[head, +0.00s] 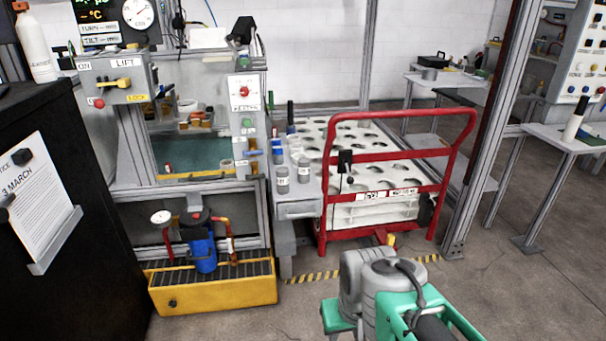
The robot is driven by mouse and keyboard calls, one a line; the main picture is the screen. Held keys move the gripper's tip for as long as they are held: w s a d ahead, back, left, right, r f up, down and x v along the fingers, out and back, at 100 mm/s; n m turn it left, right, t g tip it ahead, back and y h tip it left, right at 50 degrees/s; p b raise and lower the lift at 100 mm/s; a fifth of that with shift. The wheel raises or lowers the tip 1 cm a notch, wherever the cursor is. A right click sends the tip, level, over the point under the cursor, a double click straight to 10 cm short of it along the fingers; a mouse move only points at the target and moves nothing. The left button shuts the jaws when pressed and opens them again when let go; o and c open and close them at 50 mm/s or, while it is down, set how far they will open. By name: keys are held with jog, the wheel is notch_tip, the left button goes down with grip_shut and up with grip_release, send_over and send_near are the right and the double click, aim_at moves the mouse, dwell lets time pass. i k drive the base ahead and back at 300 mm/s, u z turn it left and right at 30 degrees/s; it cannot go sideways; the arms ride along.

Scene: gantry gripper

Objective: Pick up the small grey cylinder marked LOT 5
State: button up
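Two small grey cylinders with pale labels stand upright side by side on a narrow grey shelf (298,208) at the middle of the head view. One is the left cylinder (282,182); the other is the right cylinder (304,173), slightly farther back. Their labels are too small to read, so I cannot tell which is marked LOT 5. Part of my arm, grey and green, shows at the bottom right, below and right of the shelf. No gripper fingers can be made out, and nothing touches the cylinders.
A red-railed cart (395,158) with a white holed top stands right of the shelf. Left is a bench frame with a LIFT box (118,82). A yellow grated tray (215,292) with a blue canister sits on the floor. A black cabinet (70,190) is far left.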

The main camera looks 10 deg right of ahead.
aim_at(304, 163)
jog(key=u, duration=0.65)
jog(key=i, duration=1.65)
jog(key=z, duration=0.1)
